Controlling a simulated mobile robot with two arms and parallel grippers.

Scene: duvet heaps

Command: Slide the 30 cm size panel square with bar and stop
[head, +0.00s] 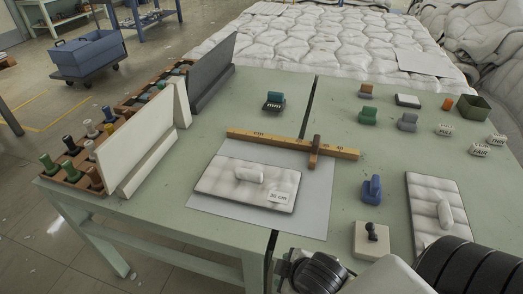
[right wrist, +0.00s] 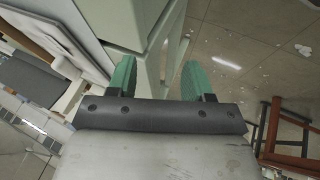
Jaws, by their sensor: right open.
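The white quilted panel labelled "30 cm" (head: 222,184) lies flat on a pale grey sheet (head: 315,205) on the green table in the head view. A small padded handle (head: 249,174) sits on its top. The wooden bar with markings (head: 265,138) lies beyond the panel, with a visible gap between them. The brown stop (head: 314,153) sits across the bar, right of the panel's far corner and apart from it. My right gripper (right wrist: 158,78) is open and empty in the right wrist view, with green fingers beside a pale green table part. My left gripper is not visible.
A second quilted panel (head: 425,209) lies at right, near a blue stamp-like block (head: 371,188) and a black-knobbed block (head: 372,240). Upright boards (head: 140,147) and a peg rack (head: 71,170) line the left edge. Small blocks and tags stand far right.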

